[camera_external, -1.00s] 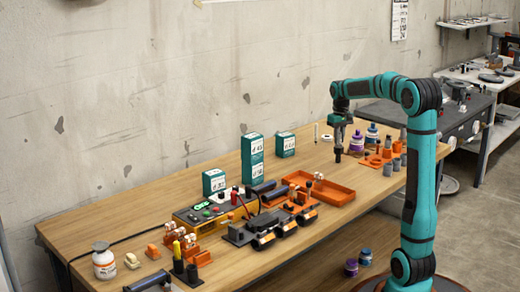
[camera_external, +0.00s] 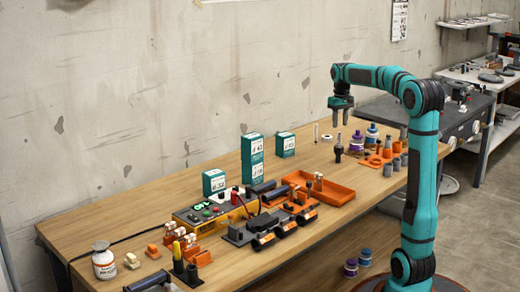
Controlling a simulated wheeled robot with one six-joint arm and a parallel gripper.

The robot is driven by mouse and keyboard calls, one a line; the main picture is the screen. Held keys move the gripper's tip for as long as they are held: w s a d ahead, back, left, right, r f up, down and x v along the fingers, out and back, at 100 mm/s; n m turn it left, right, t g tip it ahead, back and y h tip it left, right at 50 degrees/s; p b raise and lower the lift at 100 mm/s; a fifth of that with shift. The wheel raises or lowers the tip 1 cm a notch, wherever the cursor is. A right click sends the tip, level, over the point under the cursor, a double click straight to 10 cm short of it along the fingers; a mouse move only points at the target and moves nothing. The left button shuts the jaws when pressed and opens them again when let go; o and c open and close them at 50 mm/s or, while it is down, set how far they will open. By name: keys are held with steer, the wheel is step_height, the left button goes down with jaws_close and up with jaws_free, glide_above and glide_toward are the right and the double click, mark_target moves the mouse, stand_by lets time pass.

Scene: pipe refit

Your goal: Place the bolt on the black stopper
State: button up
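My gripper (camera_external: 341,118) hangs above the right part of the wooden table, pointing down. Its two dark fingers are apart with nothing visible between them. Below it, clear of the fingers, a small dark upright piece stands on the table and looks like the black stopper (camera_external: 338,156). A slim upright piece (camera_external: 339,140) shows at its top and may be the bolt. They are too small to tell exactly how they meet.
An orange tray (camera_external: 335,192) lies to the left in front. Orange and grey cylinders stand to the right, near purple and blue jars (camera_external: 357,141). Teal boxes (camera_external: 252,158) stand toward the wall. Bare table lies at the left back.

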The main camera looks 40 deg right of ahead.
steer(key=shift+r, duration=2.35)
steer(key=s+a+r+n+t, duration=0.1)
steer(key=s+a+r+t, duration=0.2)
steer(key=s+a+t, duration=0.2)
steer(key=s+a+r+n+t, duration=0.1)
steer(key=s+a+r+t, duration=0.2)
steer(key=s+a+t, duration=0.3)
steer(key=s+a+r+n+t, duration=0.1)
steer(key=s+a+r+t, duration=0.2)
steer(key=s+a, duration=1.1)
steer(key=a+t, duration=0.2)
steer(key=t, duration=0.1)
steer(key=shift+r, duration=0.35)
